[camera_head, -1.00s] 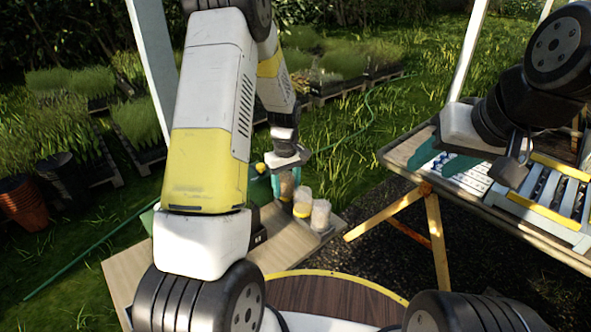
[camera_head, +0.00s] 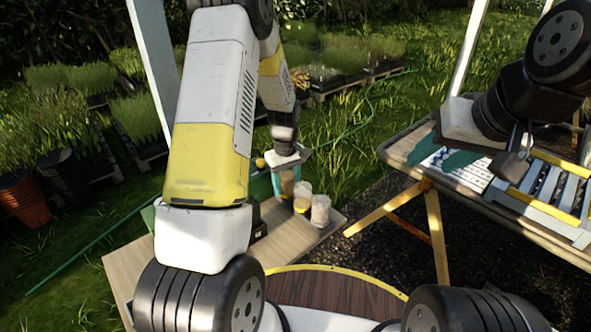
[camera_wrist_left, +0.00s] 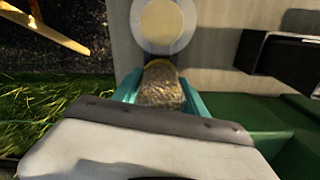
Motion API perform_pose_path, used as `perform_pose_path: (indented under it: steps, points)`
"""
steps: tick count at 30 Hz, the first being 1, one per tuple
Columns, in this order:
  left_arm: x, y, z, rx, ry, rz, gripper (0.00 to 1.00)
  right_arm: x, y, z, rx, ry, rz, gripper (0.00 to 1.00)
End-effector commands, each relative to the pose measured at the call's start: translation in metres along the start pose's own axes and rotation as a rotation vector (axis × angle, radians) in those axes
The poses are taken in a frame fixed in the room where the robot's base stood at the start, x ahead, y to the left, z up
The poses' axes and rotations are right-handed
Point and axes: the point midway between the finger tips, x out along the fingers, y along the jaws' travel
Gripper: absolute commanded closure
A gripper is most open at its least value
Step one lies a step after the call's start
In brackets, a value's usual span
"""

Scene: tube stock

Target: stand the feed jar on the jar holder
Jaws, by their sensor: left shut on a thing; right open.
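A jar of brown grain-like feed (camera_wrist_left: 160,88) sits between the teal fingers of my left gripper (camera_wrist_left: 160,100) in the left wrist view. In the head view my left gripper (camera_head: 290,178) is shut on this jar (camera_head: 286,184), low at the bench. A white round piece with a cream disc (camera_wrist_left: 163,22) lies just beyond the jar in the wrist view; I cannot tell whether it is the jar holder. The jar's bottom is hidden. My right gripper (camera_head: 458,160), with teal fingers, is open at the right table.
Two pale jars, one with yellow (camera_head: 302,198) and one whitish (camera_head: 320,211), stand close beside the held jar on the wooden bench (camera_head: 140,265). A dark box (camera_wrist_left: 285,60) stands nearby. The right table (camera_head: 408,155) holds a white grid and a rack with rollers (camera_head: 548,195).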

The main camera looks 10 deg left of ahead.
Motion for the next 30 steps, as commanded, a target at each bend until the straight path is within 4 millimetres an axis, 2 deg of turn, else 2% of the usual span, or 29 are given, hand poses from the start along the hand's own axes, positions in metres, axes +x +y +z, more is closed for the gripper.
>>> perform_pose_path:
  steps: [9,10,13,23,26,30]
  points:
    - [0.004,0.000,0.000,0.000,0.000,0.000,0.97,0.000,0.000,0.000,0.000,0.000,0.000,0.53]
    - [0.004,0.000,0.000,0.000,0.001,0.001,0.44,0.000,0.000,0.000,0.000,0.000,0.000,0.53]
    - [0.004,0.000,0.000,0.000,0.000,0.001,0.25,0.000,0.000,0.000,0.000,0.000,0.000,0.53]
    - [0.002,0.000,0.000,0.000,0.000,0.000,0.25,0.000,0.000,0.000,0.000,0.000,0.000,0.53]
    - [-0.008,0.001,-0.001,0.000,0.002,0.002,0.25,0.000,0.000,0.000,0.000,0.000,0.000,0.53]
    - [-0.032,0.001,-0.001,0.001,0.004,0.004,0.25,0.000,0.000,0.000,0.000,0.000,0.000,0.53]
